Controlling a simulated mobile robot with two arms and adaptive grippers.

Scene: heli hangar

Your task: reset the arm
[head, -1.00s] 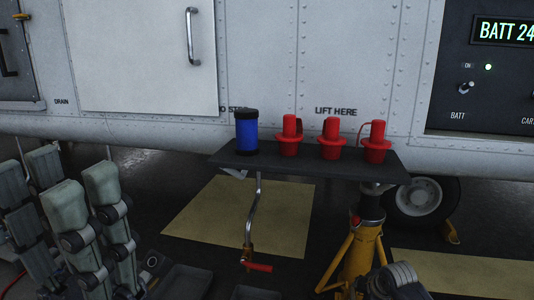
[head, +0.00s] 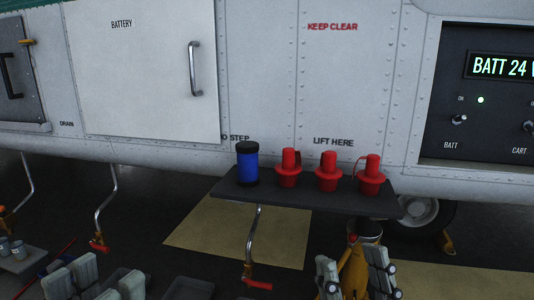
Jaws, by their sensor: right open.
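My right gripper (head: 355,274) shows at the bottom right, in front of the yellow jack stand. Its two pale padded fingers stand apart with nothing between them. My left gripper (head: 100,280) shows at the bottom left, low over the dark floor. Its pale pads are apart, and its lower part is cut off by the frame edge. Nothing shows between its pads.
A dark shelf (head: 310,196) holds a blue canister (head: 247,166) and three red plugs, one being the middle plug (head: 328,173). A yellow stand (head: 355,262) is below. The white fuselage panel (head: 150,70) and switch panel (head: 485,110) are behind. A crank handle (head: 252,240) hangs below the shelf.

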